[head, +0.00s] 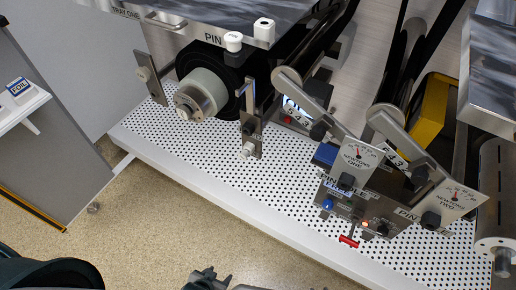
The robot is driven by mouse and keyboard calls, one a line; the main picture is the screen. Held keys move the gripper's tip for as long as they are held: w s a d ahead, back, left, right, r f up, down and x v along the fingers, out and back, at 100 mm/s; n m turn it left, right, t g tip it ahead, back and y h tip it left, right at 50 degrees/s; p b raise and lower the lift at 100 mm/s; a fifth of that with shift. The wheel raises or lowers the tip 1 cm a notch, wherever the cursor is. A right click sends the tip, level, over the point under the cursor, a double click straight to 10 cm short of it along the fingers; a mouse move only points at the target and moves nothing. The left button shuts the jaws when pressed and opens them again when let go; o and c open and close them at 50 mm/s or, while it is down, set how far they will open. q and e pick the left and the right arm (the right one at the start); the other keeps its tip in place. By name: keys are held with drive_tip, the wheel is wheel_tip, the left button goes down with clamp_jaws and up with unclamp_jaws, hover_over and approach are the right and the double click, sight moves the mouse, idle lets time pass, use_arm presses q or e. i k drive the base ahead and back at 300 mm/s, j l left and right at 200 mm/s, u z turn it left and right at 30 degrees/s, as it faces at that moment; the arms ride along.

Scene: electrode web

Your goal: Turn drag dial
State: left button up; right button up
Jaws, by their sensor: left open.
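No label reading "drag" is legible. Several black knobs show on the machine. One knob (346,181) is below the gauge plate marked NEWTONS ONE (360,158), another knob (430,220) is below the plate marked NEWTONS TWO (455,196). Further black knobs (318,131) sit by the lever arms with numbered scales. My left gripper (205,279) is at the bottom edge over the floor, open and partly cut off, well apart from the machine. My right gripper is not in view.
A white perforated deck (240,185) carries the machine. A panel has a blue button (327,204), an orange lamp (365,224) and a red T-handle (348,241). A roll (203,92) stands at left. A FOIL box (20,89) is on the left shelf. Speckled floor in front is clear.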

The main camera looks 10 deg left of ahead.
sight(382, 231)
drive_tip(key=l+z, duration=0.15)
drive_tip(key=z, duration=1)
